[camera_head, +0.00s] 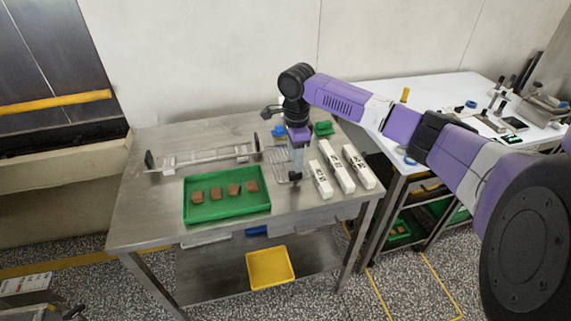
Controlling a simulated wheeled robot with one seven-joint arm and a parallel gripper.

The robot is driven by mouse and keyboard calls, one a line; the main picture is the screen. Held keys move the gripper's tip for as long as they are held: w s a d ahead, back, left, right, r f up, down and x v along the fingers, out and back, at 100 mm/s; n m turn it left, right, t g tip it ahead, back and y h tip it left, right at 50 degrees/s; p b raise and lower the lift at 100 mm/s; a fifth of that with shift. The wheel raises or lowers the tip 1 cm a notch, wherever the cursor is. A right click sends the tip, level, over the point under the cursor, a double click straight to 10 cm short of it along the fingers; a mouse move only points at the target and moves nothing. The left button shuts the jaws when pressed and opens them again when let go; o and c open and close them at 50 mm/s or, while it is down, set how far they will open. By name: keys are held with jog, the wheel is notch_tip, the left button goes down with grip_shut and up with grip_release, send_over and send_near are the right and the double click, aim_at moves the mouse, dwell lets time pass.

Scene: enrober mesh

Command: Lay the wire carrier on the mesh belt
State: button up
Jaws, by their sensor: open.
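The mesh belt (208,156) is a long, low grey frame with dark end plates, at the back left of the steel table. The wire carrier (282,168) appears as thin wire lines on the table, right of the belt and partly hidden by my gripper. My gripper (296,175) points down over the carrier's right side, jaws open. The view is too small to tell whether the fingers touch the wires.
A green tray (228,213) with several brown blocks stands in front of the belt. Three white labelled boxes (340,170) stand close to the right of my gripper. Blue (279,131) and green (324,129) items lie behind it. A white bench (440,95) stands at right.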

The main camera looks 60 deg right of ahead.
aim_at(293, 177)
jog(key=shift+d+f+p, duration=0.15)
jog(key=shift+f+p, duration=0.25)
jog(key=shift+f, duration=1.35)
jog(key=shift+d+f+p, duration=0.15)
jog(key=shift+f+p, duration=0.2)
jog(key=shift+f, duration=1.35)
grip_shut()
